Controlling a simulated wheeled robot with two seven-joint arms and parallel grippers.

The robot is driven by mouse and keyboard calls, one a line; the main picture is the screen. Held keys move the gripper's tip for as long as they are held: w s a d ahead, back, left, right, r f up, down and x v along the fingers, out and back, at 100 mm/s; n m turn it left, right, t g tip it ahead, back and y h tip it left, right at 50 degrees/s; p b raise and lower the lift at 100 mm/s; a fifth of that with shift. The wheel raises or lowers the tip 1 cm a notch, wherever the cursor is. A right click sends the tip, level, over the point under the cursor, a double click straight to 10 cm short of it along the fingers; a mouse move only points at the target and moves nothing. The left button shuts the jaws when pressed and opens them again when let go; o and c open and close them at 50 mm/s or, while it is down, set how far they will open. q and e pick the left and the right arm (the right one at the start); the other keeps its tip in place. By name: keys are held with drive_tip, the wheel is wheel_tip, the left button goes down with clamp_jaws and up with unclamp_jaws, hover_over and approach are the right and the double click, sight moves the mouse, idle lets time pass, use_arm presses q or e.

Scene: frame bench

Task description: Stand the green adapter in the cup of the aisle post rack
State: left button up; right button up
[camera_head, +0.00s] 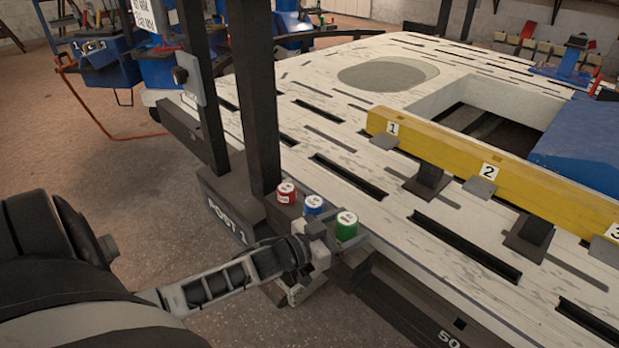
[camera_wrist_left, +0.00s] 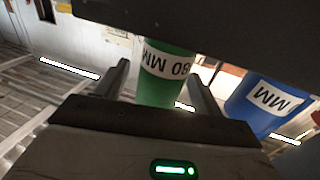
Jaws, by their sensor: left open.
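The green adapter (camera_head: 347,226) stands upright at the right end of a short row beside the bench edge, near the foot of the dark post. My left gripper (camera_head: 338,243) is open at the green adapter. In the left wrist view the green adapter (camera_wrist_left: 166,80), with a label ending in MM, shows between the two fingers (camera_wrist_left: 160,85); I cannot tell whether they touch it. The adapter's lower end is hidden behind the gripper. I cannot make out an empty cup of the aisle post rack. My right gripper is not in view.
A blue adapter (camera_head: 314,206) and a red adapter (camera_head: 287,193) stand close to the left of the green one. The dark post marked POST 1 (camera_head: 260,110) rises behind them. The slotted white bench top (camera_head: 330,140) bears a numbered yellow beam (camera_head: 450,157).

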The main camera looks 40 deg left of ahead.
use_arm(q)
drive_tip(key=p+v, duration=0.2)
drive_tip(key=v, duration=0.3)
drive_tip(key=shift+s+a+r, duration=0.15)
drive_tip(key=shift+s, duration=0.2)
drive_tip(key=p+v, duration=0.2)
drive_tip(key=v, duration=0.8)
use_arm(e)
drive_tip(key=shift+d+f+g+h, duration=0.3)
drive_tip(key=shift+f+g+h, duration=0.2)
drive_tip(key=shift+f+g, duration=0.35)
